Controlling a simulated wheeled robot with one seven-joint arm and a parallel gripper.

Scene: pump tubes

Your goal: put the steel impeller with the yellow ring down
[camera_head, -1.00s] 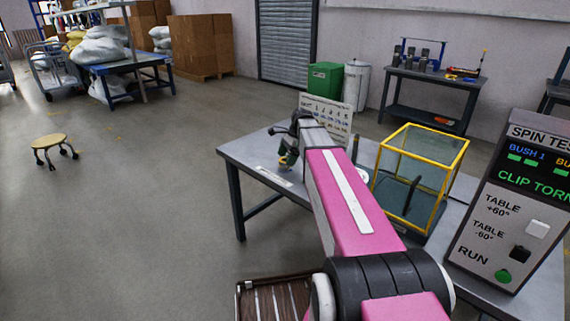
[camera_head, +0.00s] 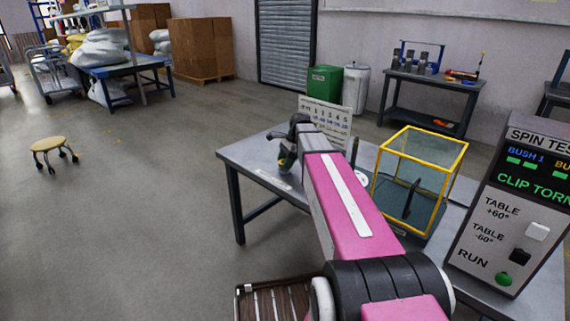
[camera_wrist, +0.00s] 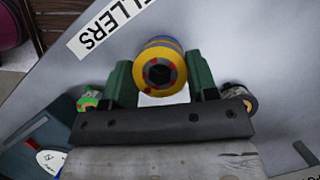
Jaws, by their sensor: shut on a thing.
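My gripper (camera_wrist: 160,78) has green fingers and is shut on the steel impeller with the yellow ring (camera_wrist: 158,66). In the wrist view the impeller's yellow rim and its dark bore with red marks face the camera, between the fingertips. I cannot tell whether the impeller touches the table. A white label ending in "ELLERS" (camera_wrist: 105,25) lies on the table beside it.
Two other small round parts show past my gripper, one with green (camera_wrist: 88,100) and one with orange (camera_wrist: 240,98). A yellow-framed clear box (camera_head: 420,180) and a sign board (camera_head: 325,116) stand on the table. The spin test panel (camera_head: 515,205) is at right.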

